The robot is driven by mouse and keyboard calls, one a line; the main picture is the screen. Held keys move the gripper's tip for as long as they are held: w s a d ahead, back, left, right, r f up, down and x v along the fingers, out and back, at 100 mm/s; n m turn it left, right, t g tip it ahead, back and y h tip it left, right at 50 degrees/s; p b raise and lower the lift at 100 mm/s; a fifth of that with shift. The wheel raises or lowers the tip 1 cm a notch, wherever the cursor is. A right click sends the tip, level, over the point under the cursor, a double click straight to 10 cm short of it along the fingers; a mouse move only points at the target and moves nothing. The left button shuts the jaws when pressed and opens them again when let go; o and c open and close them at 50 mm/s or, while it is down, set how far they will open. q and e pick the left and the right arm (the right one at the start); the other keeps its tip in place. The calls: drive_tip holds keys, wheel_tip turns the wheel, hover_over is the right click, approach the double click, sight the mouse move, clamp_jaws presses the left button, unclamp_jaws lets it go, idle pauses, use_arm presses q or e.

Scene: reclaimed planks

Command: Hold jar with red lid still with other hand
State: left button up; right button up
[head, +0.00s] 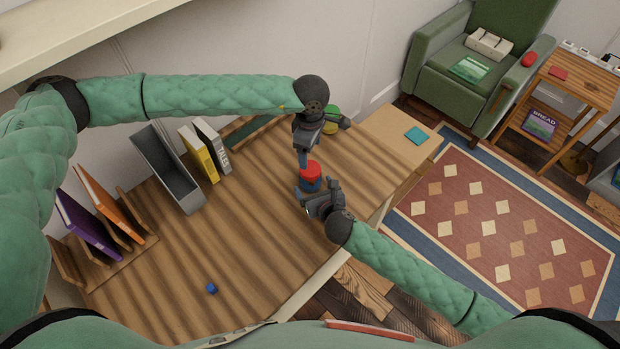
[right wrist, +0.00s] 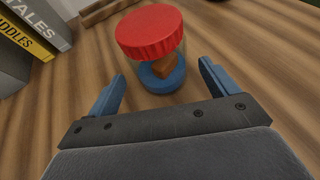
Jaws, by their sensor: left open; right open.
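The jar with red lid (head: 311,171) stands upright on the wooden desk (head: 175,240). In the right wrist view its red lid (right wrist: 150,30) sits on a clear body, with a blue ring and a brown piece showing inside. My right gripper (head: 311,190) is open at the jar's near side. In the right wrist view its two blue fingers point toward the jar, one to each side, with gaps visible. My left gripper (head: 303,160) is open, pointing down just above and behind the lid; whether it touches the lid is unclear.
A grey bin (head: 168,168), a yellow book (head: 198,155) and a grey book (head: 213,145) stand at the desk's back. A rack with purple (head: 88,225) and orange (head: 108,205) books is at left. The desk's middle is clear.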

sight(315, 186)
use_arm(q)
drive_tip(key=shift+w+f, duration=0.1)
drive_tip(key=shift+w, duration=0.05)
use_arm(e)
drive_tip(key=x, duration=0.3)
drive_tip(key=shift+w+f, duration=0.15)
drive_tip(key=shift+w+a+f, duration=0.1)
drive_tip(key=shift+w+a, duration=0.1)
drive_tip(key=shift+w, duration=0.1)
drive_tip(key=c, duration=1.3)
use_arm(q)
drive_tip(key=shift+c, duration=0.9)
use_arm(e)
clamp_jaws()
use_arm(q)
drive_tip(key=n, duration=0.4)
drive_tip(key=shift+s+d, duration=0.2)
drive_tip(key=shift+d, duration=0.1)
drive_tip(key=n, duration=0.9)
drive_tip(key=shift+w+a+n, duration=0.1)
drive_tip(key=shift+a+n, duration=0.2)
